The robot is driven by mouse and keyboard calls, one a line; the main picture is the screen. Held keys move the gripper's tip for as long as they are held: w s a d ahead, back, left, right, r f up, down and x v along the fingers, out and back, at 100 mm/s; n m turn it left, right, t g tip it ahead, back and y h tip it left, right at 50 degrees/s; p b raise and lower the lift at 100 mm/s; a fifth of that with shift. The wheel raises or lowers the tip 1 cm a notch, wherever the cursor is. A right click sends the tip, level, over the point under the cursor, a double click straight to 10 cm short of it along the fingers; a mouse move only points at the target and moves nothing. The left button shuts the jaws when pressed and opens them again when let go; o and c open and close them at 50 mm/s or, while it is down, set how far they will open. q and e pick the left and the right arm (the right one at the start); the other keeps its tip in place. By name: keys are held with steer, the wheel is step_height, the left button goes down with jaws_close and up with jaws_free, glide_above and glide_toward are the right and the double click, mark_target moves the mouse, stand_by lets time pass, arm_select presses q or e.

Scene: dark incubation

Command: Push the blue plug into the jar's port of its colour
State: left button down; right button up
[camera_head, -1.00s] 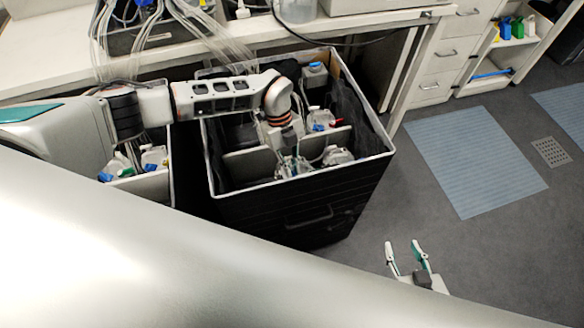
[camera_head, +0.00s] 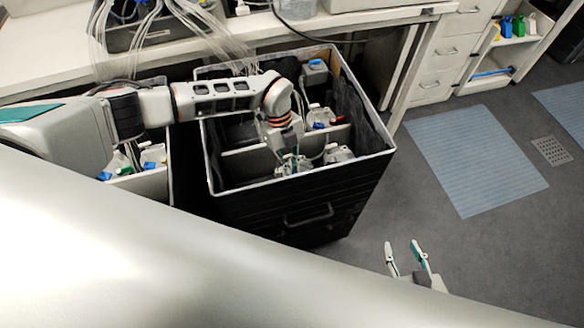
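My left gripper (camera_head: 292,160) reaches down into the front compartment of the black box (camera_head: 300,205), over a pale jar there. Its fingers are small and partly hidden by the arm, so I cannot tell whether they hold anything. A jar (camera_head: 338,154) with tubing stands just right of it. Another jar (camera_head: 320,117) with blue and red parts stands in the compartment behind. A blue-topped jar (camera_head: 315,72) stands at the back. I cannot make out the blue plug or the port. My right gripper (camera_head: 405,256) is open and empty above the floor at the lower right.
A second box (camera_head: 150,186) with several jars with blue and green parts stands at left. White dividers and box rims surround the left gripper. A bench (camera_head: 60,58) with tubing runs behind. The floor at right, with blue mats (camera_head: 475,160), is clear.

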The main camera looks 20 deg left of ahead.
arm_select(q)
steer(key=shift+f, duration=0.25)
steer(key=c, duration=2)
jaws_free()
steer(key=shift+c, duration=0.2)
